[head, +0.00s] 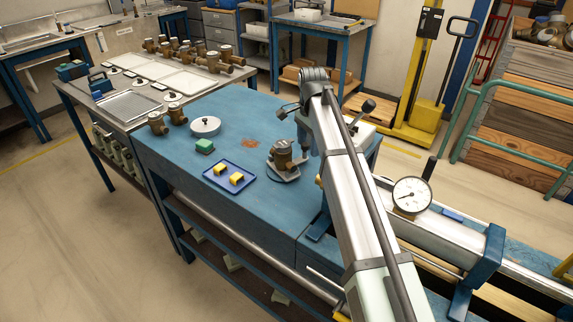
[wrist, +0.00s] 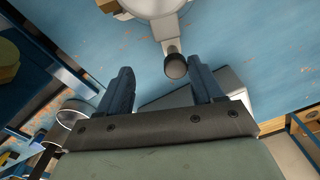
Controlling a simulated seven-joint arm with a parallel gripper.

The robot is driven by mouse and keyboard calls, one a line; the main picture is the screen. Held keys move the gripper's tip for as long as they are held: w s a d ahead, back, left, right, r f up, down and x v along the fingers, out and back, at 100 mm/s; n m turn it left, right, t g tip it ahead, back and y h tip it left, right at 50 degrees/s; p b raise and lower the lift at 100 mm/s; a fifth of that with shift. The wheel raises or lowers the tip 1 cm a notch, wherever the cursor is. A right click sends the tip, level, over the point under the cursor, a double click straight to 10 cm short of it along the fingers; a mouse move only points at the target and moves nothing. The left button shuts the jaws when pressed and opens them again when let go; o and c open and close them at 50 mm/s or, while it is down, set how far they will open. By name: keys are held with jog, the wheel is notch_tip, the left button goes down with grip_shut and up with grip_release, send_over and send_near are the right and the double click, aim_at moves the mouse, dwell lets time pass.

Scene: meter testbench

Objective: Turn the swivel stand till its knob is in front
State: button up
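The swivel stand (head: 285,174) is a grey round base on the blue bench, with a brass meter (head: 283,154) on it. In the wrist view the grey stand (wrist: 152,6) shows at the top edge, and its short arm points down to a black knob (wrist: 175,66). My gripper (head: 307,148) is beside the stand on its right in the head view, partly hidden by my arm. In the wrist view my gripper (wrist: 158,66) is open. The knob appears between the two fingertips, nearer the right one, with no clear contact. The knob is not clearly visible in the head view.
On the blue bench (head: 240,110) left of the stand are a blue tray (head: 221,168) with yellow blocks, a green block (head: 204,146), a white round dish (head: 205,126) and brass meters (head: 157,122). A dial gauge (head: 411,195) stands on the right. The bench front is clear.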

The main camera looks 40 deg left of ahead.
jog(key=shift+s+d, duration=0.1)
jog(key=shift+d, duration=0.05)
jog(key=shift+s+d, duration=0.25)
jog(key=shift+d, duration=0.15)
jog(key=shift+s+d, duration=0.1)
jog(key=shift+s, duration=0.05)
jog(key=shift+s+d, duration=0.3)
jog(key=shift+d, duration=0.1)
jog(key=shift+o, duration=0.4)
jog(key=o, duration=0.4)
jog(key=shift+c, duration=0.2)
jog(key=shift+r, duration=2.75)
